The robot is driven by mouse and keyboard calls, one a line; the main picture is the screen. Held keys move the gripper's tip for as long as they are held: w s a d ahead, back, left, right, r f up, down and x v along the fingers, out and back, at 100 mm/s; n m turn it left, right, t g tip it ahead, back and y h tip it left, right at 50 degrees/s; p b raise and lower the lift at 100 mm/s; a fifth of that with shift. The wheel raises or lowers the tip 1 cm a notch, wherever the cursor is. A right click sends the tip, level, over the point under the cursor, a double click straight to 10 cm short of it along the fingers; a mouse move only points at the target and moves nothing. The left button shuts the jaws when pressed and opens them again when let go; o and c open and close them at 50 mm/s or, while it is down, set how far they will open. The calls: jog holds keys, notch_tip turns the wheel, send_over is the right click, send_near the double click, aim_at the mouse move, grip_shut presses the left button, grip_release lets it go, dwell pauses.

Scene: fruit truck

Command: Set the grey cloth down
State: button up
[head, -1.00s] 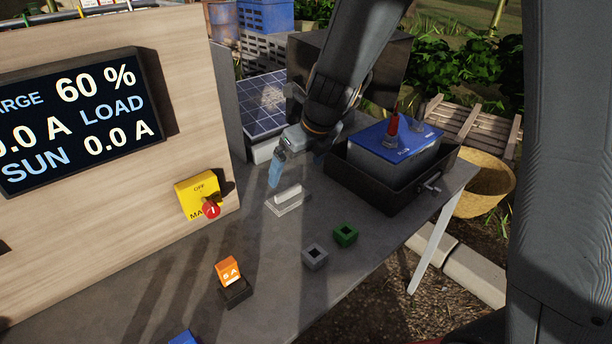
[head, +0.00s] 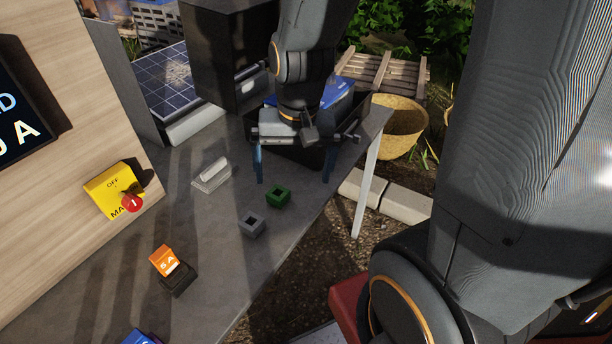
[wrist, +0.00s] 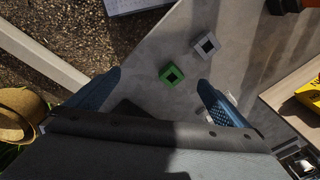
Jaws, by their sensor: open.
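A small pale grey piece (head: 211,178) with a raised ridge lies on the grey table (head: 215,240); I cannot tell whether it is the cloth. No other grey cloth shows clearly. My gripper (head: 294,175) is open and empty, pointing down above the table in front of the battery tray, to the right of the pale piece. In the wrist view my gripper (wrist: 160,79) has its blue fingers wide apart. A green square socket (wrist: 172,75) shows between and beyond them, and part of the pale piece is behind the right finger.
A grey socket (head: 252,225) sits beside the green one. An orange fuse block (head: 164,260) and a yellow switch (head: 113,190) are at left. The blue-topped battery (head: 338,92) is partly hidden behind my gripper. A basket (head: 400,130) stands beyond the table edge.

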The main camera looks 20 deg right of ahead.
jog(key=s+d+n, duration=0.1)
jog(key=n, duration=0.1)
jog(key=s+n, duration=0.1)
jog(key=n, duration=0.1)
jog(key=shift+s+d+f, duration=0.1)
jog(key=shift+s+d, duration=0.2)
jog(key=shift+d, duration=0.1)
jog(key=shift+c, duration=0.4)
dwell(0.6)
